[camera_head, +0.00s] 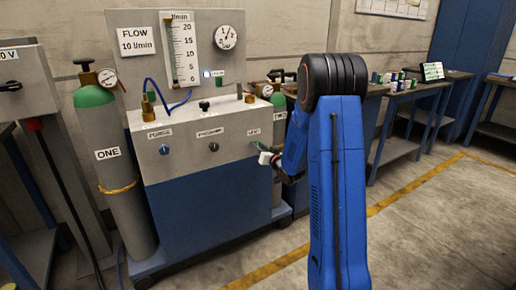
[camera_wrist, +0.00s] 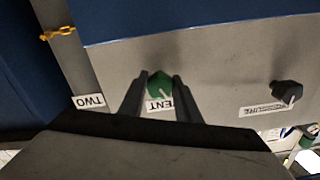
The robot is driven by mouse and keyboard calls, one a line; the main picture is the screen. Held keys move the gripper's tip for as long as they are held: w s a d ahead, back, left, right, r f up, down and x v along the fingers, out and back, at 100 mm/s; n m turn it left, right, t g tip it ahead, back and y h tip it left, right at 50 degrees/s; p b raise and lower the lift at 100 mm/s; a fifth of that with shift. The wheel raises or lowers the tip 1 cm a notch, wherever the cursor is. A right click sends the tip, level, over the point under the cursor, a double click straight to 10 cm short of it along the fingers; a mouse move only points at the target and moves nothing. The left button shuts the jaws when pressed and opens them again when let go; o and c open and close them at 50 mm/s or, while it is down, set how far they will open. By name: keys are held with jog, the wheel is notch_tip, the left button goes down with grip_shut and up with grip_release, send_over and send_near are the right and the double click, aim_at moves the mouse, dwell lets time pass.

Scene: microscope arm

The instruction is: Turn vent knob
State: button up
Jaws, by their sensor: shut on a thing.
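The vent knob is green and sits on the grey front panel. In the wrist view the vent knob (camera_wrist: 160,84) is between the two fingers of my gripper (camera_wrist: 161,82), which is shut on it. A light pointer mark on the knob points toward the VENT label, partly covered by a finger. In the head view my gripper (camera_head: 266,157) is at the right end of the panel, under the VENT label (camera_head: 253,133). My blue arm hides part of the area to its right.
A cylinder labelled ONE (camera_head: 117,175) stands at the left. A flow gauge (camera_head: 182,50) and a dial (camera_head: 229,38) are above. Open floor lies at the right.

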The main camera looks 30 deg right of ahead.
jog(key=n, duration=0.5)
jog(key=shift+n, duration=0.3)
jog(key=n, duration=0.5)
jog(key=shift+d+n, duration=0.1)
jog(key=shift+n, duration=0.3)
jog(key=o, duration=1.1)
jog(key=shift+c, duration=0.2)
jog(key=shift+s, duration=0.1)
jog(key=s, duration=1.7)
jog(key=shift+s+d, duration=0.15)
jog(key=shift+d, duration=0.15)
jog(key=shift+r, duration=0.1)
